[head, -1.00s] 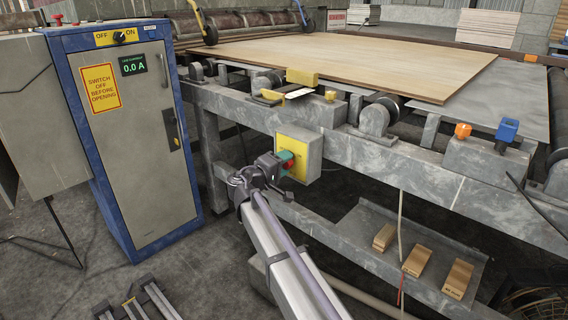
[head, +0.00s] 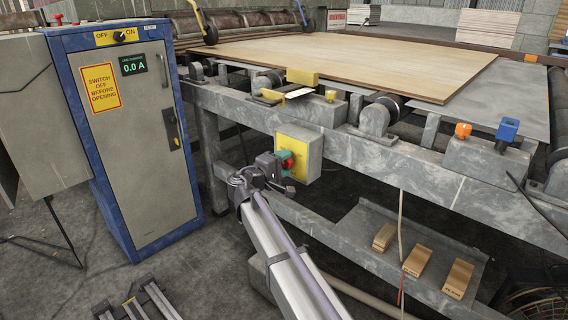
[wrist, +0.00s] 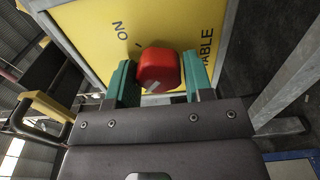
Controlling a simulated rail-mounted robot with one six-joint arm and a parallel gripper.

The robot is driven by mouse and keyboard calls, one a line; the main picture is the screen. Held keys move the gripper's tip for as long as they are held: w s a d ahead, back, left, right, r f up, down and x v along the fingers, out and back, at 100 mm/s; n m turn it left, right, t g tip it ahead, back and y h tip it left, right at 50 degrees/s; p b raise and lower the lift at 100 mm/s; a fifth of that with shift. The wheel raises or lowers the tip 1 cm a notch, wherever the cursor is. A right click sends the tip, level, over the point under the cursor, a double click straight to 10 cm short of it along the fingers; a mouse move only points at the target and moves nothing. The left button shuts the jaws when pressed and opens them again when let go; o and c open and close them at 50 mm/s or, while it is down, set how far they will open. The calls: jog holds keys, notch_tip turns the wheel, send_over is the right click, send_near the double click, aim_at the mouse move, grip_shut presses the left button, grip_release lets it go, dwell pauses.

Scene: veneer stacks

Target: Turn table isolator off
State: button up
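The table isolator is a yellow-faced box (head: 296,144) on the grey machine frame. Its red rotary knob (head: 286,160) has a white mark that shows in the wrist view. My gripper (head: 284,161) is at the front of the box, at the end of my arm. The yellow plate (wrist: 95,30) carries "ON" and part of the word "TABLE". The rest of its lettering is hidden.
A blue-framed grey cabinet (head: 140,190) with its own OFF/ON switch (head: 119,36) and a "0.0 A" display stands at left. A veneer sheet (head: 350,60) lies on the machine above. Several wooden blocks (head: 418,260) rest on a low shelf.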

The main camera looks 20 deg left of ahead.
jog(key=o, duration=0.4)
jog(key=v, duration=1)
jog(key=shift+s+a, duration=0.15)
jog(key=shift+s, duration=0.25)
